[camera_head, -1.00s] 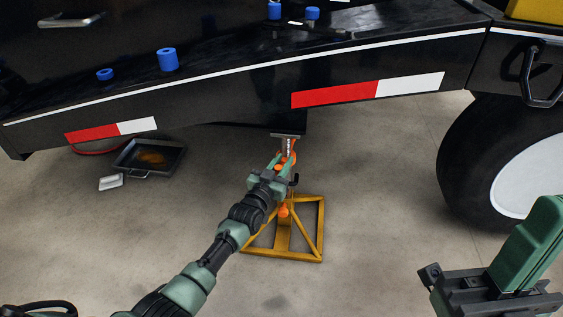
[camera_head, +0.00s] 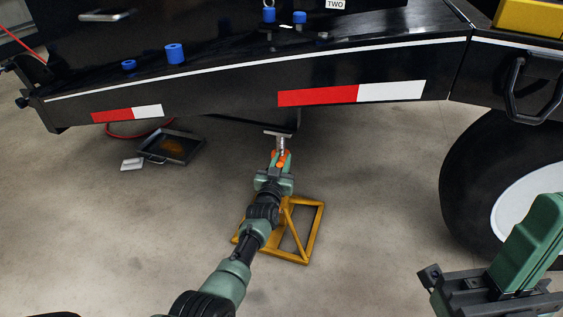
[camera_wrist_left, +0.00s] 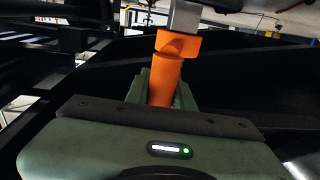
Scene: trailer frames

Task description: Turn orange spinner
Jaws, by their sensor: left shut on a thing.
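The orange spinner (camera_head: 286,155) is the orange part of the stand's post, under a metal rod (camera_head: 281,143) and a flat top plate just below the trailer's lower edge. In the left wrist view the orange spinner (camera_wrist_left: 176,48) stands slightly tilted beneath the grey metal rod. My left gripper (camera_head: 279,163) reaches up from below and is shut on the spinner. In the wrist view its green fingers lie on either side. My arm hides much of the post. My right gripper (camera_head: 492,292) is at the lower right, away from the stand; its fingertips do not show clearly.
The yellow stand base (camera_head: 304,258) sits on the concrete floor under my left arm. The black trailer (camera_head: 225,95) spans above, with a large wheel (camera_head: 480,170) at right. A black pan (camera_head: 172,146) lies on the floor at left. The floor between stand and wheel is clear.

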